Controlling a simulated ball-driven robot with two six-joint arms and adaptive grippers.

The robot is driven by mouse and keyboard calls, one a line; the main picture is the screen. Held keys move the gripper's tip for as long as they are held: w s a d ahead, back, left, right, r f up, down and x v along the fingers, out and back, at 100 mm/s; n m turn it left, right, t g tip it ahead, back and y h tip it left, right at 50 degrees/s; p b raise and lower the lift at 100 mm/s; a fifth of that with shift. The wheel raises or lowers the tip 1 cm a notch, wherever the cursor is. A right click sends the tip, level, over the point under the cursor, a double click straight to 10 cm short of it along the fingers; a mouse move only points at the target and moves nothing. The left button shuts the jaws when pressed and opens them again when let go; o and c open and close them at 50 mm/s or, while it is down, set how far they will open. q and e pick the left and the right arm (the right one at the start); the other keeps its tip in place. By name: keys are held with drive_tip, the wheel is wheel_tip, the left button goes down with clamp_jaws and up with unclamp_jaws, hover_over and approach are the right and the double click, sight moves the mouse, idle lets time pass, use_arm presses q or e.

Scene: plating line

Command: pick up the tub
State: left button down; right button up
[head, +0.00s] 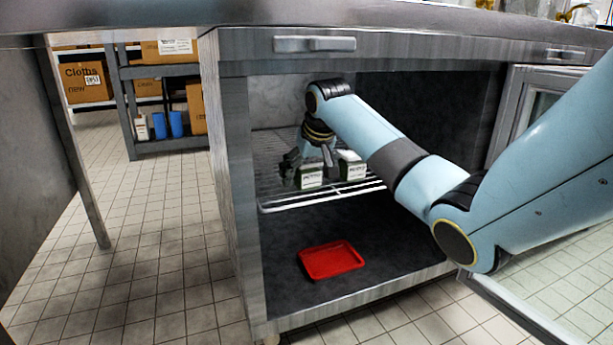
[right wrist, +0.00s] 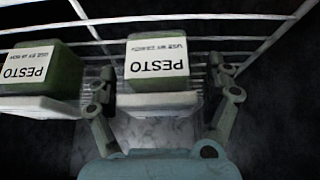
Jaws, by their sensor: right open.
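Two green tubs with white PESTO labels and pale lids stand side by side on a wire shelf inside the cabinet. In the head view the left tub (head: 309,177) is partly covered by my right gripper (head: 308,160), and the right tub (head: 350,167) is beside it. In the right wrist view the labels look upside down. There my open right gripper (right wrist: 163,78) has one finger on each side of the nearer tub (right wrist: 160,68), with gaps showing. The other tub (right wrist: 42,72) is outside the fingers, at the left. My left gripper is not in view.
The wire shelf (head: 318,199) sits above the cabinet floor, where a red tray (head: 331,260) lies. The cabinet door (head: 510,115) stands open at the right, beside my right arm. Shelving with boxes (head: 165,95) stands at the back left.

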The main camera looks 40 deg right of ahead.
drive_tip(key=c, duration=1.4)
drive_tip(key=shift+r, duration=0.1)
